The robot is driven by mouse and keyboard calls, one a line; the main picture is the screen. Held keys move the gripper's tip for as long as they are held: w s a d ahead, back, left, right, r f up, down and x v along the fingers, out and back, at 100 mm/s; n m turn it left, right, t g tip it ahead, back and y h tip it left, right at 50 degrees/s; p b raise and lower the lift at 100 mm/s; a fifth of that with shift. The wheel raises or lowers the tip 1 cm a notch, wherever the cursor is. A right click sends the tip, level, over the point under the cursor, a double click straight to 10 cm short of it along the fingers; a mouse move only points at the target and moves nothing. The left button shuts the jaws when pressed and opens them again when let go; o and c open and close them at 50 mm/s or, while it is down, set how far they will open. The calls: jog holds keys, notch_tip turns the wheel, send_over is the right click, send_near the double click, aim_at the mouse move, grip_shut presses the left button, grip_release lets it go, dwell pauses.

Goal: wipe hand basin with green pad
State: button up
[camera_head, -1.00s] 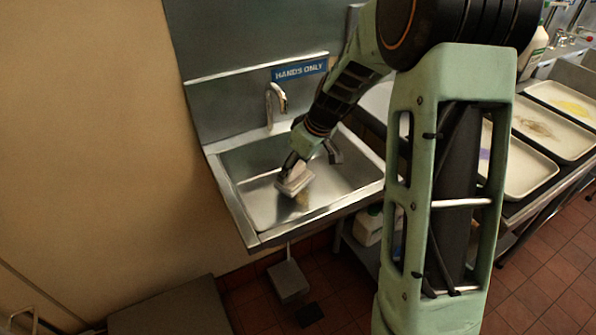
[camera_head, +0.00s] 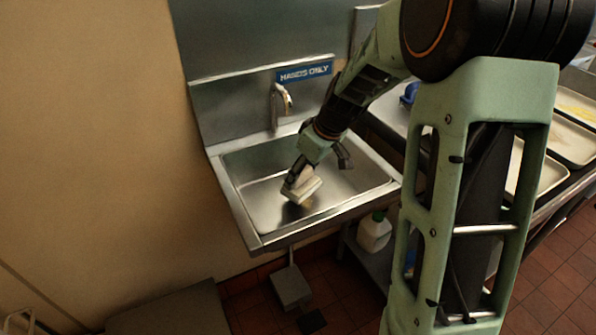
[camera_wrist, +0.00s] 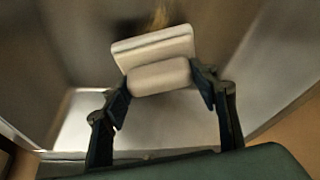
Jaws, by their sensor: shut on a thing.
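The steel hand basin (camera_head: 350,190) is fixed to the wall under a tap. My gripper (camera_head: 296,176) is inside the basin, shut on a pale cream pad with a rounded grip (camera_head: 303,188). In the wrist view the pad (camera_wrist: 152,47) is held by its grip between both fingers (camera_wrist: 160,82); no green shows on it, and its underside is hidden. A brownish stain (camera_wrist: 160,14) shows just beyond the pad, blurred. I cannot tell whether the pad touches the basin floor.
The curved tap (camera_head: 280,103) stands at the basin's back, beneath a blue "HANDS ONLY" sign (camera_head: 305,72). A white bottle (camera_head: 374,232) is on a low shelf, and a pedal box (camera_head: 291,287) is below the basin. Trays (camera_head: 570,142) lie on the right counter.

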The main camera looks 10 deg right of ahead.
jog(key=shift+s+d+r+b, duration=0.1)
jog(key=shift+s+d+b, duration=0.4)
jog(key=shift+s, duration=0.8)
jog(key=shift+s+d+r+b, duration=0.1)
jog(key=shift+s+d+b, duration=0.25)
jog(key=shift+s+b, duration=0.7)
jog(key=shift+s+d+b, duration=0.3)
jog(key=shift+s+d, duration=0.1)
jog(key=shift+s, duration=1.15)
jog(key=shift+r, duration=0.1)
jog(key=shift+r+p, duration=1.85)
jog(key=shift+r, duration=1.1)
notch_tip(320, 180, up, 3)
jog(key=shift+p, duration=0.85)
jog(key=shift+f+p, duration=0.1)
jog(key=shift+p, duration=0.35)
